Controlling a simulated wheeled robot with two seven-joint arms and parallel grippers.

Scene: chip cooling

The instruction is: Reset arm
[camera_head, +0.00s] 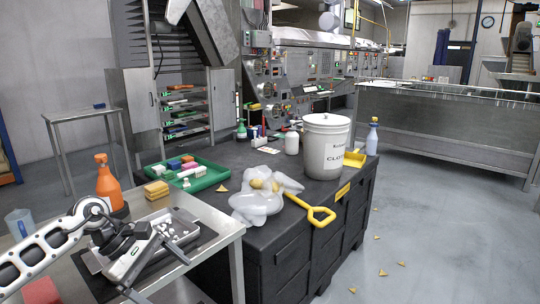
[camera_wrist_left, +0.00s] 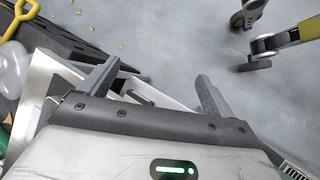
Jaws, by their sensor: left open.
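My left gripper (camera_head: 168,240) comes in from the left in the head view, over the steel table (camera_head: 228,226) and a dark tray (camera_head: 208,236) with small grey and white pieces. In the left wrist view my left gripper (camera_wrist_left: 155,88) has its two dark fingers spread apart. Nothing shows held between them. A pale metal table edge (camera_wrist_left: 48,72) and the floor lie beyond the fingers. My right gripper is in neither view.
The black crate table carries a green tray (camera_head: 210,180), clear bags (camera_head: 255,205), a yellow-handled scoop (camera_head: 318,214) and a white bucket (camera_head: 325,146). Chips (camera_head: 381,272) lie on the floor.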

